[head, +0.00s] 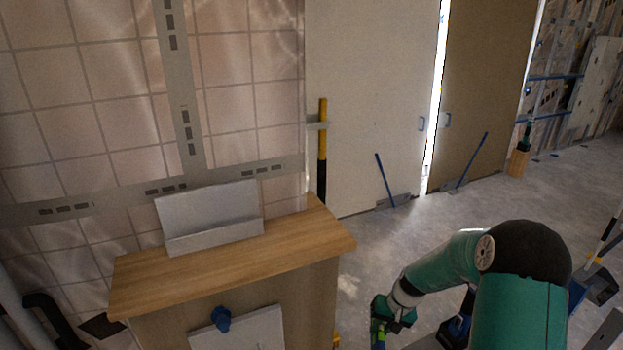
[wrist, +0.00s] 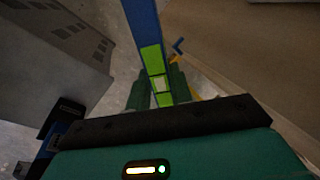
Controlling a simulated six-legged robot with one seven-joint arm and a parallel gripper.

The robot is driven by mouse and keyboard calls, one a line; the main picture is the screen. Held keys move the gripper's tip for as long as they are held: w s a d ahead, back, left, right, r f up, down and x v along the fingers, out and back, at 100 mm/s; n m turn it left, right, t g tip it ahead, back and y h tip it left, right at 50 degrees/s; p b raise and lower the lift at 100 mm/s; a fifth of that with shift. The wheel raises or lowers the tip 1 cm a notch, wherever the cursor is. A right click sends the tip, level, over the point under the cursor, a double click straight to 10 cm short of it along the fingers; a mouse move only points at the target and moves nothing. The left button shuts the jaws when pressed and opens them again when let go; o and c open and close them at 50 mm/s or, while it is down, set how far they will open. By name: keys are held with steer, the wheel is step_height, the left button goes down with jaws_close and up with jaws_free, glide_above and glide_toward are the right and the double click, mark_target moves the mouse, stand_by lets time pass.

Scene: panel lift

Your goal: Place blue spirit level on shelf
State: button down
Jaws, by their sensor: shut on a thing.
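The blue spirit level (wrist: 143,22) has bright green sections and a pale window, and runs up out of the top of the wrist view. My gripper (wrist: 160,88) is shut on it, with a green finger on each side. In the head view my gripper (head: 390,318) is low, right of the wooden-topped cabinet (head: 205,282); only a small green and blue part of the level shows there, cut by the bottom edge. The cabinet's flat top is the shelf-like surface in view. A light grey angled panel (head: 210,215) stands at its back.
A blue knob (head: 221,318) on a white board sticks out from the cabinet's front. A yellow and black post (head: 322,150) stands behind the cabinet. The grey floor right of the cabinet is mostly open.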

steer(key=shift+n+g, duration=0.3)
steer(key=shift+n, duration=0.6)
steer(key=a, duration=0.3)
steer(key=a+r, duration=0.1)
steer(key=shift+w+a, duration=0.25)
steer(key=shift+a, duration=0.05)
steer(key=s+d+f+m+h, duration=0.1)
steer(key=s+d+f+m, duration=0.3)
steer(key=d, duration=0.6)
steer(key=s+d+f+m+h, duration=0.1)
steer(key=s+d+m, duration=0.1)
steer(key=s+d, duration=0.65)
steer(key=s+d+f+m+h, duration=0.1)
steer(key=s+d+f+m, duration=0.25)
steer(key=d, duration=0.85)
steer(key=shift+n, duration=0.35)
steer(key=w+d+f, duration=0.2)
steer(key=w+f, duration=0.1)
steer(key=w+d+f, duration=0.2)
steer(key=w+d, duration=0.1)
steer(key=w+d+f, duration=0.3)
steer(key=w, duration=0.1)
steer(key=shift+w+f, duration=0.1)
steer(key=shift+f, duration=0.25)
steer(key=shift+w+d+f, duration=0.25)
steer(key=shift+d+f, duration=0.05)
steer(key=shift+f, duration=1.6)
